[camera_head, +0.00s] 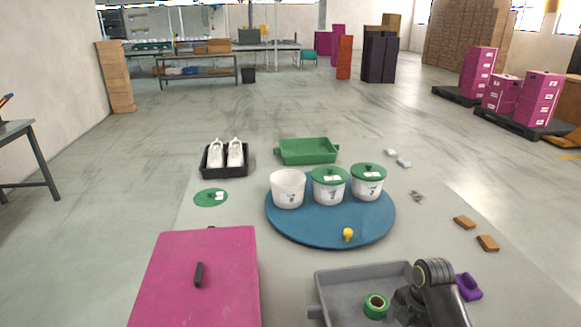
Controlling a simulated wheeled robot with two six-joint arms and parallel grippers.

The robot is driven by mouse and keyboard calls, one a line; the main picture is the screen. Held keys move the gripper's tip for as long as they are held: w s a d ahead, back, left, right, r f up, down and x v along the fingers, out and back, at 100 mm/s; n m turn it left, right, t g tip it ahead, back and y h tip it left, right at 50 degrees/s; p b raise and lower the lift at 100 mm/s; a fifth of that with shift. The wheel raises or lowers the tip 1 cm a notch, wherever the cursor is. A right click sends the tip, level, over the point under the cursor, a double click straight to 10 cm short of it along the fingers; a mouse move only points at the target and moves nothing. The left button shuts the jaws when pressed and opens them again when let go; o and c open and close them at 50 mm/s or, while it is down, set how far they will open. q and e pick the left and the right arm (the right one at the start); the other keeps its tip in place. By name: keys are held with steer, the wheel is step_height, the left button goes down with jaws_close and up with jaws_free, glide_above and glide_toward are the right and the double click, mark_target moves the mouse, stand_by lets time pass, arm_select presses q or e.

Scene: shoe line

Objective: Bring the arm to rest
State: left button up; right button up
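My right arm comes in at the bottom right, over the right part of a grey tray (335,283). My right gripper (402,303) is a small dark shape at the lower edge of the picture, mostly hidden by its own arm. I cannot tell whether it is open or shut, or whether it holds anything. A green ring-shaped roll (376,305) lies in the tray to the left of the gripper. My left arm and gripper are not in view.
A blue round mat (330,233) bears white tubs, two with green lids, and a yellow object (348,234). A magenta box (205,250) stands front left. A black tray (226,175) holds white shoes; a green tray (307,150) is behind. A purple object (469,286) lies right of the arm.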

steer(key=s+d+f+m+t+h, duration=0.15)
steer(key=s+f+m, duration=0.35)
steer(key=s+m, duration=0.7)
steer(key=s+d+r+m+t+h, duration=0.1)
steer(key=s+r+m, duration=0.2)
steer(key=s+m, duration=0.4)
steer(key=s+d+r+m+t+h, duration=0.1)
steer(key=s+r+m+t, duration=0.1)
steer(key=s+m, duration=0.5)
step_height(320, 180, down, 23)
steer(key=s+d+n+g+p, duration=0.1)
steer(key=s+n+g+p, duration=0.1)
steer(key=n, duration=0.1)
arm_select(q)
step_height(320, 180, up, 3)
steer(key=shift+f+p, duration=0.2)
steer(key=shift+p, duration=0.15)
arm_select(e)
steer(key=s+a+f+y, duration=0.1)
steer(key=s+f, duration=1.3)
steer(key=s, duration=0.1)
steer(key=shift+s+f+g, duration=0.2)
steer(key=shift+f+g, duration=0.2)
steer(key=shift+g, duration=0.05)
